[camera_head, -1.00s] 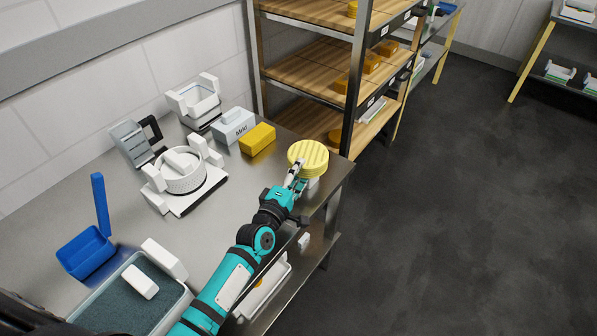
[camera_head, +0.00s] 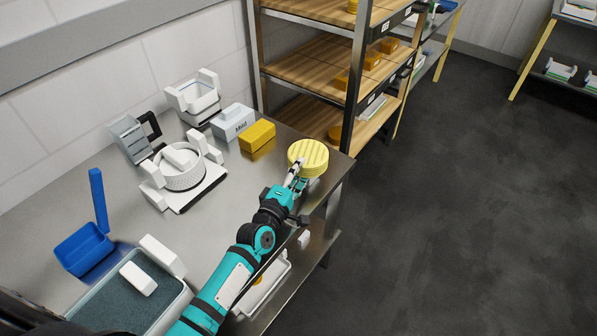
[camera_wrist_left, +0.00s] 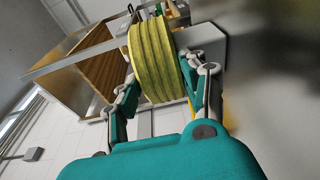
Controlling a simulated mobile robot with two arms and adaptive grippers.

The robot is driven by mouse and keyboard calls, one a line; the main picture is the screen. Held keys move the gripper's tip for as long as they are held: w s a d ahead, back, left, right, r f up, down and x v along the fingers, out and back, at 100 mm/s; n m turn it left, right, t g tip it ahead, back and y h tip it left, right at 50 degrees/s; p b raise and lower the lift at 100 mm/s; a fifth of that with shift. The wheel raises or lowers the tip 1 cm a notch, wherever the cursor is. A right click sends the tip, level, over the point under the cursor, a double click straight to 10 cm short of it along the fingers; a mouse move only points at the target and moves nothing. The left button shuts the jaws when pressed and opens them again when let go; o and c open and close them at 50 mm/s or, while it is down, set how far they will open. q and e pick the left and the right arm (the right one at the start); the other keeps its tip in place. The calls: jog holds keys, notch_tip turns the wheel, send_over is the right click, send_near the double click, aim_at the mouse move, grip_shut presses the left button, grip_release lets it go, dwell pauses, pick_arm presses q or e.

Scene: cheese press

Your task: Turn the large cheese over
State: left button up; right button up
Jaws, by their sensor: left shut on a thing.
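The large cheese (camera_head: 309,157) is a yellow round with a ridged face, at the right end of the steel table. My left gripper (camera_head: 297,178) is at its near edge. In the left wrist view the fingers of my left gripper (camera_wrist_left: 160,88) are on either side of the large cheese (camera_wrist_left: 152,60) and shut on it. A pale block-like thing shows just behind the cheese there. The cheese's underside is hidden in the head view, and I cannot tell whether it touches the table. My right gripper is not in view.
On the steel table (camera_head: 232,180) stand a yellow block (camera_head: 257,135), a white box marked "Mild" (camera_head: 233,122), a round white mould (camera_head: 182,168) and a blue scoop (camera_head: 84,250). A wooden shelf rack (camera_head: 313,68) rises just behind the cheese. Open floor lies right.

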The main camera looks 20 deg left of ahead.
pick_arm(q)
jog(key=o, duration=1.4)
jog(key=shift+f, duration=0.2)
jog(key=shift+s+a+r+p, duration=0.1)
jog(key=shift+s+p, duration=0.15)
jog(key=shift+s, duration=0.55)
jog(key=shift+s+a+r+p, duration=0.1)
jog(key=shift+s+p, duration=0.15)
jog(key=shift+s, duration=0.5)
jog(key=shift+s+a+f+p, duration=0.15)
jog(key=shift+s+p, duration=0.1)
jog(key=shift+s, duration=0.75)
jog(key=shift+s+a+r+p, duration=0.1)
jog(key=shift+s+a+p, duration=0.1)
jog(key=shift+s, duration=0.75)
jog(key=shift+s+a+f+p, duration=0.1)
jog(key=shift+s+p, duration=0.15)
jog(key=shift+s, duration=0.75)
